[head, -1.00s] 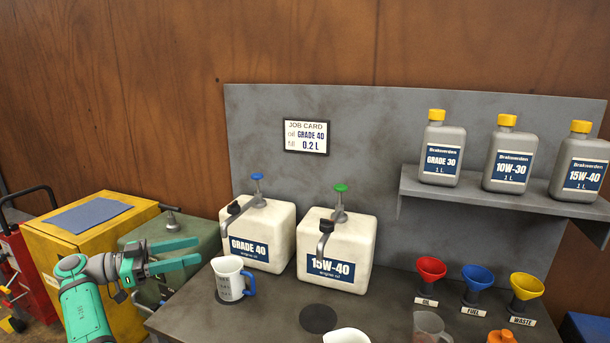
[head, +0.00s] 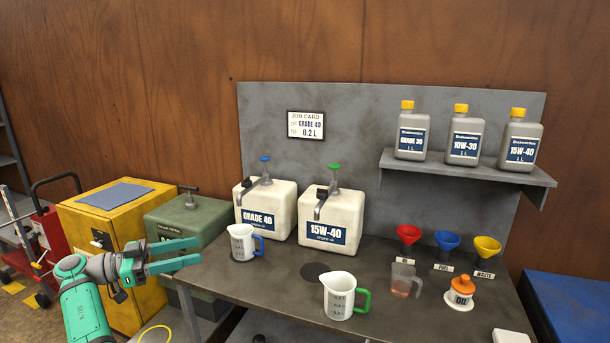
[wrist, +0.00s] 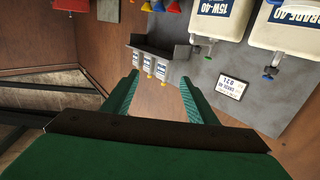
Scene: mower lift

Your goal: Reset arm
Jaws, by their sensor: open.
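My gripper (head: 178,256) is at the left in the head view, off the bench's left edge, in front of the green box. Its fingers are apart and nothing is between them. In the wrist view my gripper (wrist: 160,95) also shows two green fingers with empty space between, and the bench scene appears upside down beyond. My green arm comes up from the bottom left of the head view.
The bench (head: 255,278) holds a GRADE 40 jug (head: 266,206), a 15W-40 jug (head: 330,217), a blue-handled cup (head: 242,243), a green-handled cup (head: 340,294) and coloured funnels (head: 447,240). The green box (head: 188,220) and yellow cabinet (head: 118,230) stand left of it.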

